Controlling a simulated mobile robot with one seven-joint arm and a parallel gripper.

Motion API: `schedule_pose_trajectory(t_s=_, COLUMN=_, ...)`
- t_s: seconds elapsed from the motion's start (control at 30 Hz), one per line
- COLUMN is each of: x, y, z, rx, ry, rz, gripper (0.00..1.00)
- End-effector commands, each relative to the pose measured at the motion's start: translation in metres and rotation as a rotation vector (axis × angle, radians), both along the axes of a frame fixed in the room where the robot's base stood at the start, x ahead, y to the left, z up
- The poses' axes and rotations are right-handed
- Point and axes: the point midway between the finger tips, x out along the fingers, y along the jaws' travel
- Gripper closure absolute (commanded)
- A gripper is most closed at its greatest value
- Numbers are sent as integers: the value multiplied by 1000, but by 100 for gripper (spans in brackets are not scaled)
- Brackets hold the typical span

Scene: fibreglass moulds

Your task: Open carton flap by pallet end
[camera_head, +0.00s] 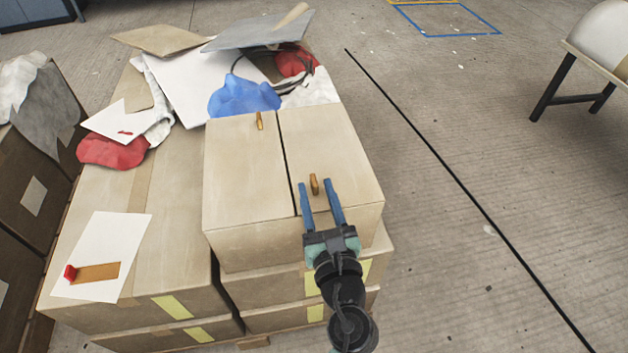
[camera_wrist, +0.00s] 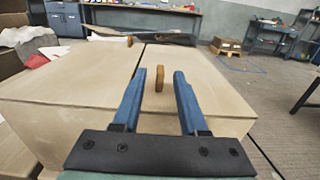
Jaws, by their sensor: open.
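A carton (camera_head: 240,190) sits on top of the stack at the pallet's end. Its top has two flaps that meet at a dark seam. The right flap (camera_head: 325,150) has a small orange-brown tab (camera_head: 314,184) near its front edge; the left flap (camera_head: 245,165) has another tab (camera_head: 259,121) near its far edge. Both flaps lie flat. My gripper (camera_head: 318,184) is open, its blue fingers on either side of the near tab.
Left of the carton, a lower carton bears a white sheet (camera_head: 110,245) with a red and tan piece. Loose boards, a blue cloth (camera_head: 243,97) and red cloths lie behind. Clear concrete floor (camera_head: 470,160) lies to the right, with a table (camera_head: 590,60) beyond.

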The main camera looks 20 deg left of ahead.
Motion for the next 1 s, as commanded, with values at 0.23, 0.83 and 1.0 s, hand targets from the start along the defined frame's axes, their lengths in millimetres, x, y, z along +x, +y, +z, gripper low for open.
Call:
schedule_pose_trajectory(t_s=0.23, x=22, y=15, z=0, rx=0, ry=0, rz=2, gripper=57)
schedule_pose_trajectory(t_s=0.83, x=24, y=17, z=0, rx=1, ry=0, rz=1, gripper=100)
schedule_pose_trajectory(t_s=1.0, x=24, y=17, z=0, rx=1, ry=0, rz=1, gripper=100)
